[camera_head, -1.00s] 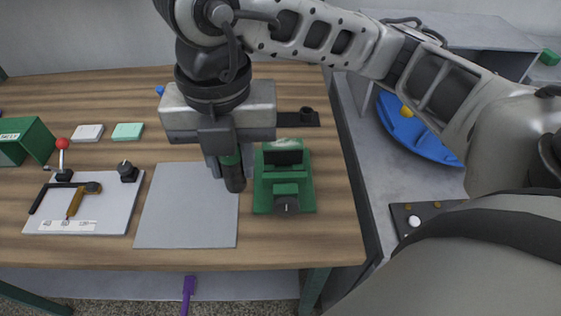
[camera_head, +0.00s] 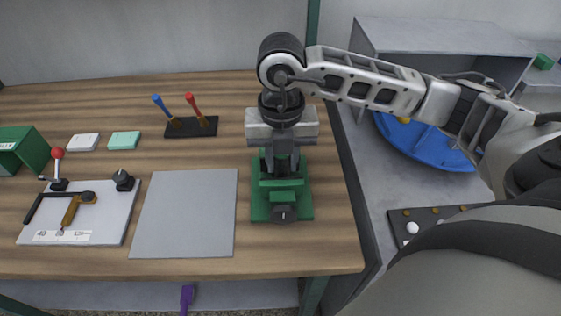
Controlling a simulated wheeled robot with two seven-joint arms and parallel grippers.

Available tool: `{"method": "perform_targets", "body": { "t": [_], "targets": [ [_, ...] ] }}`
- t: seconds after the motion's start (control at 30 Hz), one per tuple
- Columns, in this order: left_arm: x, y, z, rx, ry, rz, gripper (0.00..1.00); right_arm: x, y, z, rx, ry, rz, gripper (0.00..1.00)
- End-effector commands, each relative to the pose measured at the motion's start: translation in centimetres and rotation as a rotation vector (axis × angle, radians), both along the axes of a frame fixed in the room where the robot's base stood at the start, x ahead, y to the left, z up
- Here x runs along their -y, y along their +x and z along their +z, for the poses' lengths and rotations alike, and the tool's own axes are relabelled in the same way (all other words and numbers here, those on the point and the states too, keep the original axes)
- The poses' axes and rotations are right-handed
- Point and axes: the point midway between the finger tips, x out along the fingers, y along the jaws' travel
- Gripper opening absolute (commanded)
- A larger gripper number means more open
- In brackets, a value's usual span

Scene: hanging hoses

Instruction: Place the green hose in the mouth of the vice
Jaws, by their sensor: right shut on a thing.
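The green vice (camera_head: 283,197) stands near the right end of the wooden table, with its dark knob toward the front edge. My right gripper (camera_head: 282,162) is directly over the vice, pointing down, with its fingers low at the vice's mouth. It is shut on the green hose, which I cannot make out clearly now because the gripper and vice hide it. I cannot tell whether the hose is inside the mouth or just above it. My left gripper is not in view.
A bare grey plate (camera_head: 186,213) lies left of the vice. Further left are a white board (camera_head: 105,226) with tools and a green box (camera_head: 22,150). A black holder (camera_head: 190,128) with a blue-handled and a red-handled tool stands behind. A blue round tray (camera_head: 420,146) is beyond the table's right edge.

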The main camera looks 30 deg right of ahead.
Motion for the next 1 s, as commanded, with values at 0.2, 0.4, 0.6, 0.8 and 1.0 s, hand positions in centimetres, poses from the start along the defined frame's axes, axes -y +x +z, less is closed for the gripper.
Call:
{"method": "perform_targets", "body": {
  "t": [0.2,0.4,0.6,0.8,1.0],
  "targets": [
    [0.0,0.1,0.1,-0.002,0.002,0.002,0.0,-0.1,0.0,-1.7,0.004,0.003,0.002,0.0],
    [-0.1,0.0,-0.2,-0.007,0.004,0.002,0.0,-0.2,0.1,-1.6,0.007,0.005,0.002,0.0],
    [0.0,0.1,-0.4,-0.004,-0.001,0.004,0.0,-0.2,0.1,-2.0,0.007,0.005,0.003,0.34],
    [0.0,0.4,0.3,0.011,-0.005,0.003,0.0,-0.2,0.1,-1.9,0.007,0.006,0.003,0.48],
    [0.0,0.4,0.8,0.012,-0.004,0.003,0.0,-0.2,0.1,-1.4,0.007,0.006,0.003,0.48]
  ]
}}
